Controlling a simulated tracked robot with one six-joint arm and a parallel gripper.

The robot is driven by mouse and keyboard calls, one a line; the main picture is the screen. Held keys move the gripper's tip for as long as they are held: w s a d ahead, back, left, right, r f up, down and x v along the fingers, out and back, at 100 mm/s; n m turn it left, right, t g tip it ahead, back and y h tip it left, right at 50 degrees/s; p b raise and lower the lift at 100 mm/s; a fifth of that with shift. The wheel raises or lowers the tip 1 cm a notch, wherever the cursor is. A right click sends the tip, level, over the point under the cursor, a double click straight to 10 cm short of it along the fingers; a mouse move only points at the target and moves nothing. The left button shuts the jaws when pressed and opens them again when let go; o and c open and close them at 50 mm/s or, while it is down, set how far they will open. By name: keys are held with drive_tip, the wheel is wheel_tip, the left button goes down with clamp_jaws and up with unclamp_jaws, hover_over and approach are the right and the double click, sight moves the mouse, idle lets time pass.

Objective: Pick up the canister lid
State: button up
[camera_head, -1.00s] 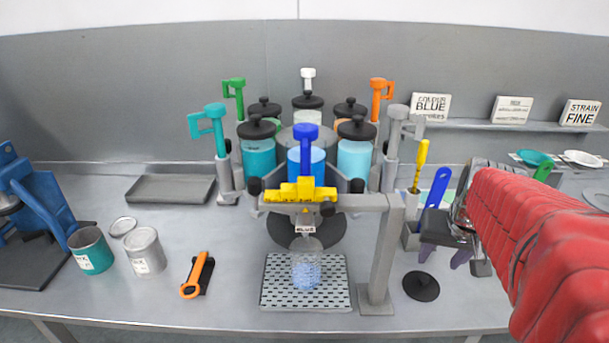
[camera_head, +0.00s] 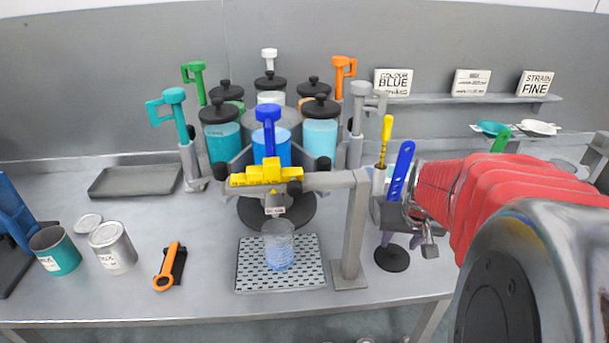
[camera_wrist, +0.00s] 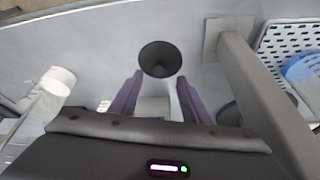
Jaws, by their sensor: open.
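The canister lid (camera_head: 392,259) is a black round disc with a small knob. It lies on the grey bench just right of the metal stand's foot. In the wrist view the lid (camera_wrist: 160,60) shows ahead of my fingertips, roughly centred between them. My gripper (camera_head: 402,240) is above the lid and slightly to its right in the head view. The lid's far side is clear of the fingers.
The stand's post (camera_head: 352,225) rises close left of my gripper. The blue-handled tool (camera_head: 401,170) and yellow-handled tool (camera_head: 386,140) stand upright behind it. A perforated tray (camera_head: 250,277) holds a clear beaker of blue beads (camera_head: 279,248). Bench right of the tins is partly free.

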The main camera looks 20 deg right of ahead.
sight(394, 251)
drive_tip(key=shift+w+d+f, duration=0.1)
drive_tip(key=shift+w+f, duration=0.1)
drive_tip(key=shift+f, duration=0.3)
drive_tip(key=shift+x, duration=2.55)
drive_tip(key=shift+s, duration=0.1)
clamp_jaws()
